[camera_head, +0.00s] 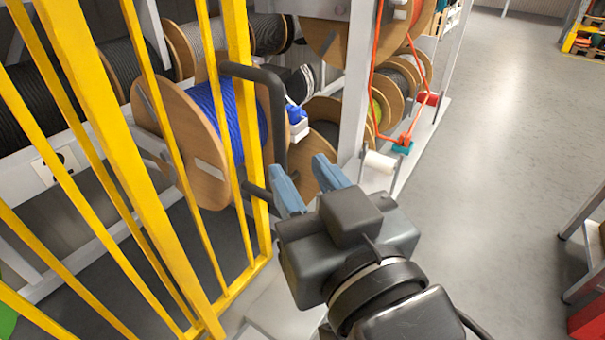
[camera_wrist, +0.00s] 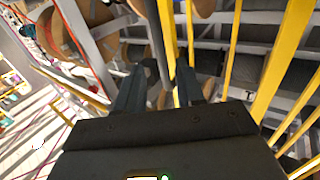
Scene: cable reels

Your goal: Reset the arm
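My gripper (camera_head: 308,184) is in the middle of the head view, at the end of my dark arm that comes in from the lower right. Its two blue-grey fingers stand apart with nothing between them that I can see held. In the wrist view the fingers of my gripper (camera_wrist: 160,92) are also apart. A dark handle bar (camera_head: 277,130) on the yellow barred gate (camera_head: 246,90) is just beyond and to the left of the fingers. In the wrist view this bar (camera_wrist: 164,45) appears between and beyond the fingers; I cannot tell whether they touch it.
A wooden reel of blue cable (camera_head: 190,140) and other reels sit on a rack behind the gate. An orange cable (camera_head: 373,60) hangs by a grey post (camera_head: 356,80). A red and grey cart (camera_head: 590,270) stands at the right edge. The grey floor (camera_head: 500,150) between is clear.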

